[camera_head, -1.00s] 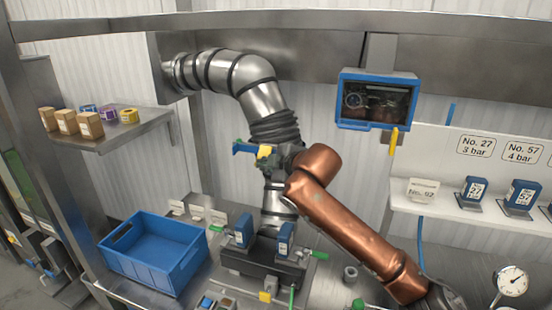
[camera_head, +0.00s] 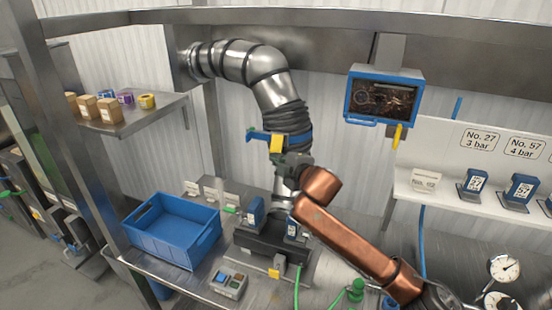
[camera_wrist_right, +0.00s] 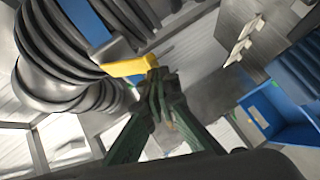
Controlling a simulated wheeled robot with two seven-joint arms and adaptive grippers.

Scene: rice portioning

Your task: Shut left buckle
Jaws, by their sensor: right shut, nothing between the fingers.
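My right gripper (camera_head: 292,161) is just below the collar. In the wrist view its green fingers (camera_wrist_right: 158,82) are shut and empty, with their tips close to the lever's right end; I cannot tell whether they touch it. My left gripper is not in view.
A steel pipe (camera_head: 270,85) comes down to a black filling unit (camera_head: 262,243) with blue blocks on it. A blue crate (camera_head: 172,247) stands left of it. A control box (camera_head: 228,285) is in front. A blue-framed monitor (camera_head: 383,70) hangs to the right.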

